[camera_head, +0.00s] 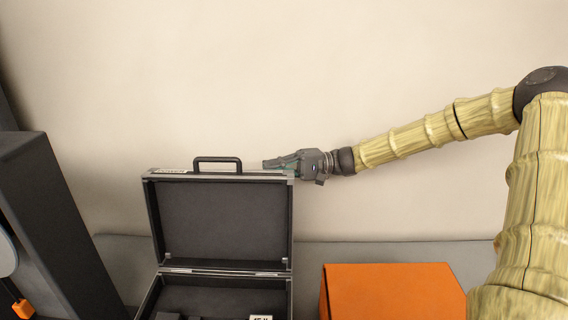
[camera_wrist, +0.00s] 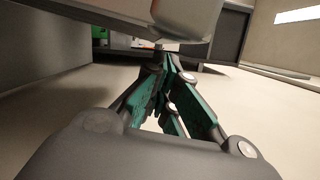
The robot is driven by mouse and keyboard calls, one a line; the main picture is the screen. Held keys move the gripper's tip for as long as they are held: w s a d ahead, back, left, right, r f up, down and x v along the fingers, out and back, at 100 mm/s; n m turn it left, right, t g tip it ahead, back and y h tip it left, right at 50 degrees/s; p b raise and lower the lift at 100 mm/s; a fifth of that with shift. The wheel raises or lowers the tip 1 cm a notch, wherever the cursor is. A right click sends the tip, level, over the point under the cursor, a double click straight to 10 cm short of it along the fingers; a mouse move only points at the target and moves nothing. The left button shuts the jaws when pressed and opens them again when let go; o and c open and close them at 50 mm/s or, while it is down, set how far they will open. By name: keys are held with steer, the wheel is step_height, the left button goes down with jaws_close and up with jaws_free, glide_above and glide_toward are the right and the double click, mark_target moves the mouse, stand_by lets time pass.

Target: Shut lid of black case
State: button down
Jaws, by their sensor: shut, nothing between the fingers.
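The black case (camera_head: 150,300) stands open at the bottom of the head view, its near part cut off by the frame. Its lid (camera_head: 220,222) stands upright, with dark lining facing me and a black handle (camera_head: 217,160) on its top edge. My gripper (camera_head: 268,163) is shut and empty at the lid's top right corner, pointing left along the top edge. I cannot tell whether it touches the lid. In the wrist view my gripper's green fingers (camera_wrist: 168,65) come together below a pale grey rounded edge that I cannot name surely.
An orange box (camera_head: 390,292) stands right of the case. A tall dark block (camera_head: 55,220) stands at the left, with a small orange piece (camera_head: 23,308) near it. A plain pale wall (camera_head: 250,70) is behind. Small items, one with a white label (camera_head: 261,318), lie in the case.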

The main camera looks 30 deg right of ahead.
steer(key=shift+p+x, duration=0.3)
steer(key=shift+x, duration=1.1)
steer(key=shift+a, duration=0.1)
